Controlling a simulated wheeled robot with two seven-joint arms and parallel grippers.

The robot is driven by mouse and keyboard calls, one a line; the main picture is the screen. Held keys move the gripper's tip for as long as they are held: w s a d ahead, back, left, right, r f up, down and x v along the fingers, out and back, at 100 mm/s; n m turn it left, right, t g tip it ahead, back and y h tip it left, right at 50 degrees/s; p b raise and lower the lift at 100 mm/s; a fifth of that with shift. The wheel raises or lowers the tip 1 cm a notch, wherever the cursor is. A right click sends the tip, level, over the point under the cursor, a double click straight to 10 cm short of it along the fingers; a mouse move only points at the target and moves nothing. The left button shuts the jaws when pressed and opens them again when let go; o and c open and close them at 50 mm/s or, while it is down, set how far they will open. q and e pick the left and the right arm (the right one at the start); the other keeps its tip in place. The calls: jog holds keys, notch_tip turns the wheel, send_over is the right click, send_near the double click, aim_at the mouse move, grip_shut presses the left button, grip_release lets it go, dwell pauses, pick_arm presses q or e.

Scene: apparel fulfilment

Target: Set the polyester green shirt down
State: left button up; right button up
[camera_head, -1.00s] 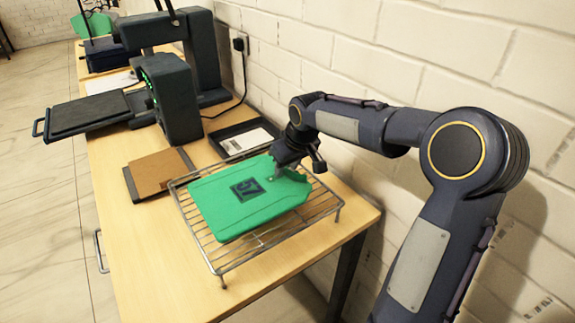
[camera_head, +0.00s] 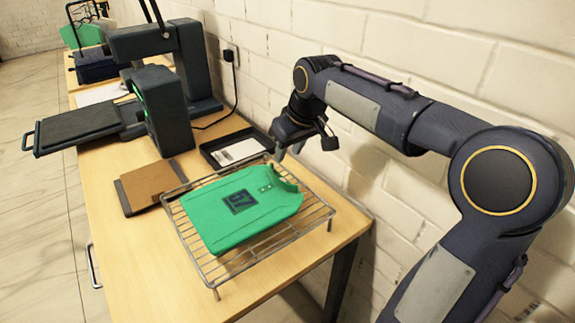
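The green shirt (camera_head: 235,222) lies flat on the wire rack (camera_head: 207,275), with a dark printed square marked 57 facing up. The rack stands on the wooden table. My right gripper (camera_head: 289,155) is above the far right side of the rack, just past the shirt's collar end. It is apart from the shirt and holds nothing that I can see. Its fingers point down and look parted, with a gap between the tips. My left gripper is not in view.
A dark press machine (camera_head: 160,110) with an extended platen (camera_head: 80,128) stands at the back left. A white brick wall bounds the right.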

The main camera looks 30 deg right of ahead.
jog(key=s+a+f+m+y, duration=0.1)
jog(key=s+a+f, duration=0.2)
jog(key=s, duration=0.5)
jog(key=s+a+f+y, duration=0.1)
jog(key=s+a+f, duration=0.3)
jog(key=s, duration=0.4)
jog(key=s+a+f+m+t+y, duration=0.1)
jog(key=s+a+f, duration=0.2)
jog(key=s+a, duration=0.2)
jog(key=s, duration=0.3)
jog(key=shift+s+f+m, duration=0.3)
jog(key=shift+f, duration=0.1)
jog(key=shift+r, duration=0.1)
